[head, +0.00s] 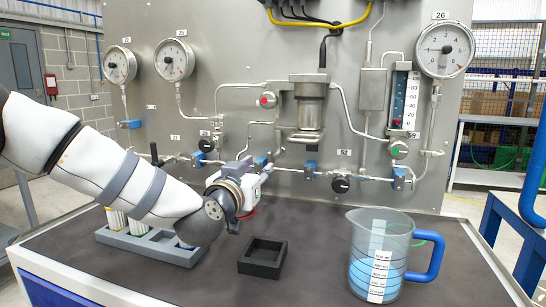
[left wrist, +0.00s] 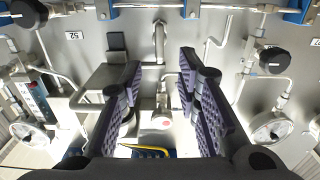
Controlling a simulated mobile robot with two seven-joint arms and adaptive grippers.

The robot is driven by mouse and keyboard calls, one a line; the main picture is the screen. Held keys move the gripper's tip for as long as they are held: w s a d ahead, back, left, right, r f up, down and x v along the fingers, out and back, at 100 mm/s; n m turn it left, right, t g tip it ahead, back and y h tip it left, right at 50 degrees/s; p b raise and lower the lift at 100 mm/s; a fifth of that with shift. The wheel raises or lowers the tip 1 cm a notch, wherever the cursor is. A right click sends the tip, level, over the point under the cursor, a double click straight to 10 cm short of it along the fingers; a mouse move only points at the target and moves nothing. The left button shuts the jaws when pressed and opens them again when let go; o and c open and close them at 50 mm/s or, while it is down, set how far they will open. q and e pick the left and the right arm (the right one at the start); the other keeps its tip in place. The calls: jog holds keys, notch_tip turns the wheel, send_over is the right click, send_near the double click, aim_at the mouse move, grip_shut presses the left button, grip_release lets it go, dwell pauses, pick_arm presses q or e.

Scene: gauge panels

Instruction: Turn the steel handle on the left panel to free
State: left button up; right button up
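The steel panel (head: 235,55) stands behind the work surface and carries gauges, pipes and valves. My left gripper (head: 262,172) is in front of its lower pipe run, partly hidden by its own wrist. In the left wrist view its two dark padded fingers (left wrist: 160,92) are apart, with nothing held between them. A short upright steel piece (left wrist: 160,42) shows between and beyond the fingers. I cannot tell whether this is the steel handle or a pipe, and nothing shows touching it. My right gripper is out of view.
A steel filter cylinder (head: 306,105) juts from the panel right of my gripper. Black knobs (head: 340,184) and blue valves sit along the pipes. A jug (head: 397,250), a small black tray (head: 263,258) and a grey rack (head: 170,250) stand on the dark surface.

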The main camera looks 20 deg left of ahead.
aim_at(269, 160)
pick_arm(q)
jog(key=w, duration=0.9)
jog(key=shift+w+d+f, duration=0.1)
jog(key=shift+d+f, duration=0.1)
jog(key=shift+c, duration=0.6)
grip_shut()
